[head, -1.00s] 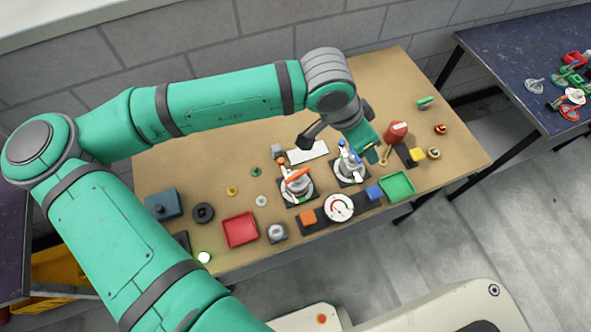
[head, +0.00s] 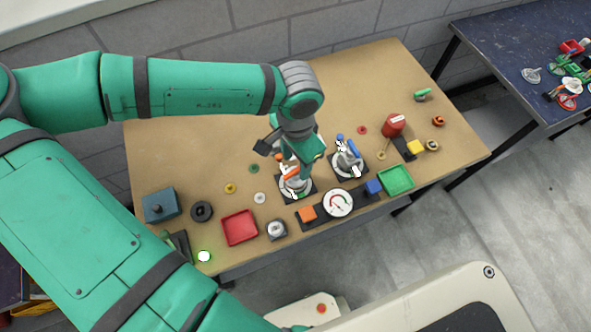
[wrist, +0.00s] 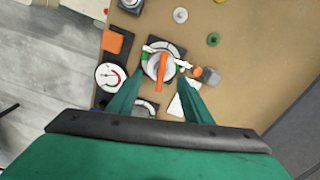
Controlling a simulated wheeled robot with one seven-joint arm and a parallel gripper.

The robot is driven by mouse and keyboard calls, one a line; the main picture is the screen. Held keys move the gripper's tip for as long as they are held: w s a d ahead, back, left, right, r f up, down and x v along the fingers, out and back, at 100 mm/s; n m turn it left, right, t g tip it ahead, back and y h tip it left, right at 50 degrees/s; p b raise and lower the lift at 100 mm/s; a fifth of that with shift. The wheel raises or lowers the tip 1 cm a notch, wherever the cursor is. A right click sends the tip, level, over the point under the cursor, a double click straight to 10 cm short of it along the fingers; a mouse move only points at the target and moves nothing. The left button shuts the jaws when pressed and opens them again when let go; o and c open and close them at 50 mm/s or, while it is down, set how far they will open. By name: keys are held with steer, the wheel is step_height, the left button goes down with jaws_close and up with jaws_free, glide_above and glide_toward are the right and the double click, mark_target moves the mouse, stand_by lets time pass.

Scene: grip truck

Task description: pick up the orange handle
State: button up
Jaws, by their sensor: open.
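The orange handle (wrist: 162,70) is a slim bar on top of a round grey fixture on a dark square base. In the head view the handle (head: 291,173) is partly hidden by my gripper. My gripper (wrist: 161,80) is open and empty. In the wrist view its two green fingers lie one on each side of the handle's line, with the handle between and beyond the tips. In the head view my gripper (head: 299,166) is right over the fixture. I cannot tell the exact height gap.
A similar fixture with a blue handle (head: 347,158) stands close on the right. A white dial (head: 338,203), an orange block (head: 307,214) and a red tray (head: 239,228) are in front. A green tray (head: 397,180) is at right. The table's back is mostly clear.

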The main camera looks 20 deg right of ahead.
mark_target(297, 169)
steer(key=shift+w+d+f, duration=0.1)
steer(key=shift+w+f, duration=0.05)
steer(key=shift+f, duration=2.45)
jaws_close()
